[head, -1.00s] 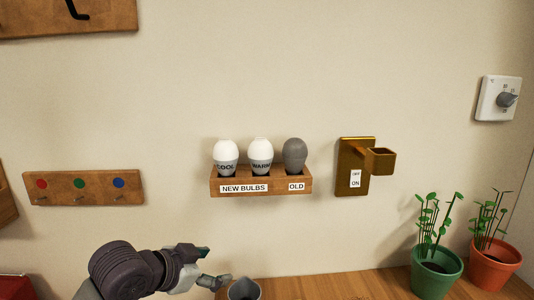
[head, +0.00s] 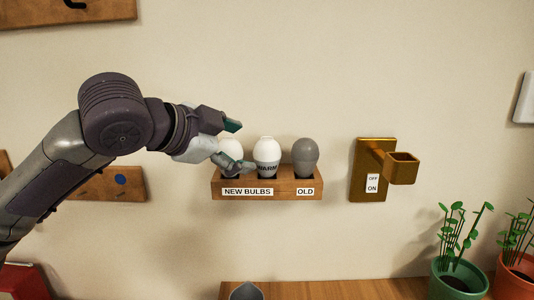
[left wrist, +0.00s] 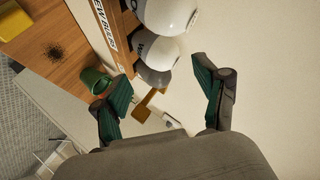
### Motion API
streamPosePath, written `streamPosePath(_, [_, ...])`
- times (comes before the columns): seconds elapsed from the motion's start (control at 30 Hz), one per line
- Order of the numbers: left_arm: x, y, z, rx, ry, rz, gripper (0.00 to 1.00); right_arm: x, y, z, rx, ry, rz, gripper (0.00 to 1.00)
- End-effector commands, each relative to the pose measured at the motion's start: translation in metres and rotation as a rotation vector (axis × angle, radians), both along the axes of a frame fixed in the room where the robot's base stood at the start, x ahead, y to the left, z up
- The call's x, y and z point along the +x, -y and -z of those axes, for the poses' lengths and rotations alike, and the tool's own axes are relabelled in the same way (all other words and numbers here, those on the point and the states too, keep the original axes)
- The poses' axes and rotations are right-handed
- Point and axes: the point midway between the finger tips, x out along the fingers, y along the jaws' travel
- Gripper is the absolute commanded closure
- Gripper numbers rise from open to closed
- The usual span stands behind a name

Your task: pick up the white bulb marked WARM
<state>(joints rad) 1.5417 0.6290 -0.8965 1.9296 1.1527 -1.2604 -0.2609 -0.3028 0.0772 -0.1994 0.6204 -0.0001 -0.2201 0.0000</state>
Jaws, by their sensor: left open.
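The white WARM bulb (head: 266,151) stands upright in the middle slot of a wooden holder (head: 285,189) on the wall. The white COOL bulb (head: 231,150) is in the slot to its left, partly hidden by my left gripper. A grey bulb (head: 305,157) stands in the slot marked OLD. My left gripper (head: 244,147) is open and empty, in front of the COOL bulb and just left of the WARM bulb. In the left wrist view, the WARM bulb (left wrist: 158,47) shows beyond the open fingers (left wrist: 160,88). My right gripper is not in view.
A brass socket and switch plate (head: 369,157) is on the wall to the right. A grey cup (head: 246,291) and a green plant pot (head: 458,279) stand on the wooden shelf below. The wall above the holder is clear.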

Motion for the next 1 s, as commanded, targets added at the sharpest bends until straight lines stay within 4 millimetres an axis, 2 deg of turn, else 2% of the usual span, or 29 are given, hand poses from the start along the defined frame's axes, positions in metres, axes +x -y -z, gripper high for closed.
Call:
streamPosePath(0.13, [0.018,0.014,0.01,0.0,-0.004,0.0,0.28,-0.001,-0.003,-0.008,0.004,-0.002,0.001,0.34])
streamPosePath(0.33, [0.027,0.022,0.016,0.0,-0.002,-0.001,0.28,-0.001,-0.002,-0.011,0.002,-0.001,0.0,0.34])
streamPosePath(0.53, [0.045,0.041,0.025,0.002,-0.003,0.0,0.28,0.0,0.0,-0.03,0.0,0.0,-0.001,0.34])
streamPosePath(0.63, [0.054,0.048,0.032,0.0,-0.003,0.0,0.28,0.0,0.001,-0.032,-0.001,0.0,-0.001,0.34])
streamPosePath(0.97, [0.06,0.052,0.038,0.0,0.001,-0.001,0.28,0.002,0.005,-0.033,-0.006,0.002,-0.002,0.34])
streamPosePath(1.0, [0.06,0.052,0.038,0.0,0.001,-0.001,0.34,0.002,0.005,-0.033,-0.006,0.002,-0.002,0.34])
